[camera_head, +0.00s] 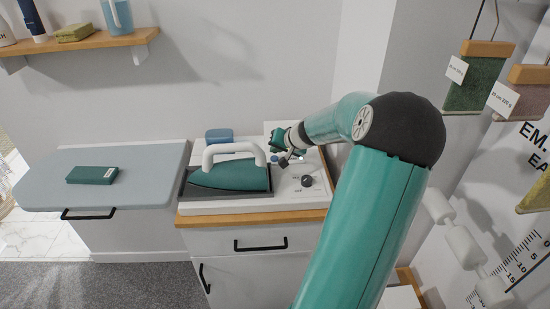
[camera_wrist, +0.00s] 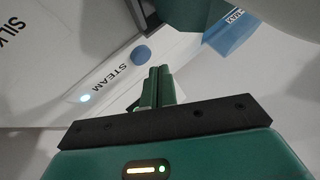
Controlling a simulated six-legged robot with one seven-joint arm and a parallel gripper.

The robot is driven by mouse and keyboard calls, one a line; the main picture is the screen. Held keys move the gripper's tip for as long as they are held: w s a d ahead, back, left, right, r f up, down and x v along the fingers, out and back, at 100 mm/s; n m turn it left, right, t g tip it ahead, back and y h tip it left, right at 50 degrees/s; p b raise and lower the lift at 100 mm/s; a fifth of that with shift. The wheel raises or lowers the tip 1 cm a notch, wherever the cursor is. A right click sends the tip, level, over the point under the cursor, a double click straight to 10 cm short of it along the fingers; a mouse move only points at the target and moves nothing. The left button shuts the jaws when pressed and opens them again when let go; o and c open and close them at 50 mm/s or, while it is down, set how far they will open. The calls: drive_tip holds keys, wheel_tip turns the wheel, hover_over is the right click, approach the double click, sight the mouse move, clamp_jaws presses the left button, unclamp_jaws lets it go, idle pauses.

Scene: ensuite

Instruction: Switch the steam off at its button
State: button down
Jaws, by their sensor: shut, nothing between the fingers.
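The steam button is a round blue button (camera_wrist: 141,55) on a white panel in the wrist view. The word STEAM is printed beside it, and a small indicator light (camera_wrist: 85,98) at the other end of the word glows bluish white. My gripper (camera_wrist: 160,70) is shut and empty, its fingertips just right of and below the button in the picture. I cannot tell whether they touch the panel. In the head view my gripper (camera_head: 284,161) is over the right part of the ironing station, partly hiding the panel there.
A teal iron (camera_head: 230,175) with a white handle rests in a grey tray left of my gripper. A black knob (camera_head: 307,181) stands on the panel. A blue tank (camera_wrist: 232,40) shows behind the panel.

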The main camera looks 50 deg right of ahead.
sight(276, 159)
idle(0.6)
drive_tip(key=shift+f, duration=0.45)
drive_tip(key=shift+f, duration=0.5)
idle(0.5)
drive_tip(key=shift+r, duration=0.95)
wheel_tip(276, 159, up, 6)
idle(0.5)
